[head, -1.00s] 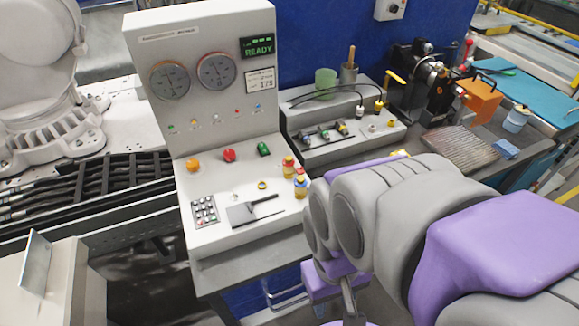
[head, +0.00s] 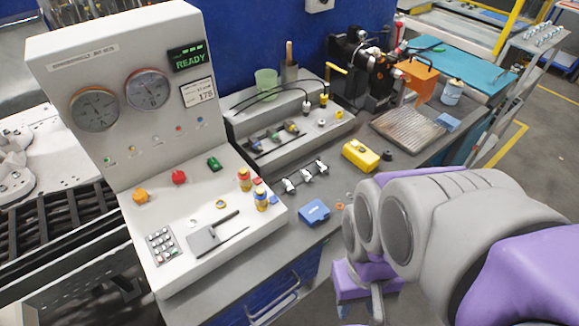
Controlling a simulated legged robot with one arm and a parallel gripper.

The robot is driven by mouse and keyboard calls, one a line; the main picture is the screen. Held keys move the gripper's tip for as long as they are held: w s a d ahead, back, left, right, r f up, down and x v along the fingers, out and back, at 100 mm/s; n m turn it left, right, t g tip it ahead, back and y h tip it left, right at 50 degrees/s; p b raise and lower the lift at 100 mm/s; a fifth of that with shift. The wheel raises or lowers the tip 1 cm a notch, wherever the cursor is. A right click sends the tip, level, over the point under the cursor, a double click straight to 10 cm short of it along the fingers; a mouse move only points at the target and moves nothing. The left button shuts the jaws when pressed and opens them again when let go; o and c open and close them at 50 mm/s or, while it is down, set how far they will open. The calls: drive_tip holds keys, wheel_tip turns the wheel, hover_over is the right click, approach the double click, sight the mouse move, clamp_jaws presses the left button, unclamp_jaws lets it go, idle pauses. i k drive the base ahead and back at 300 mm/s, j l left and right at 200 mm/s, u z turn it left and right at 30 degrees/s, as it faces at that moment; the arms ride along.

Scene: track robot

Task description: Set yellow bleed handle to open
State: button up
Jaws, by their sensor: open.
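A yellow handle (head: 336,69) sticks out to the left from the black machine at the back of the bench, slanting slightly. I take it for the bleed handle; no open or shut marking is readable at this size. My purple and grey arm fills the lower right. My gripper (head: 374,296) shows only in part at the arm's lower left end, beyond the front of the bench. It is open and holds nothing that I can see. It is far from the handle and touches nothing on the bench.
A grey control console (head: 120,90) with gauges and a READY display stands at left. A grey fixture block (head: 265,125), yellow box (head: 361,155), blue box (head: 314,212) and ribbed metal plate (head: 410,128) lie on the bench.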

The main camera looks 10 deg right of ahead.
sight(336, 68)
drive_tip(key=i+l+u, duration=0.1)
drive_tip(key=l, duration=0.3)
drive_tip(key=i+l+u, duration=0.1)
drive_tip(key=l, duration=0.3)
drive_tip(key=i+l+u, duration=0.1)
drive_tip(key=i+l, duration=0.15)
drive_tip(key=l, duration=0.2)
drive_tip(key=i+l+u, duration=0.1)
drive_tip(key=l, duration=0.3)
drive_tip(key=i+l+u, duration=0.1)
drive_tip(key=l, duration=0.35)
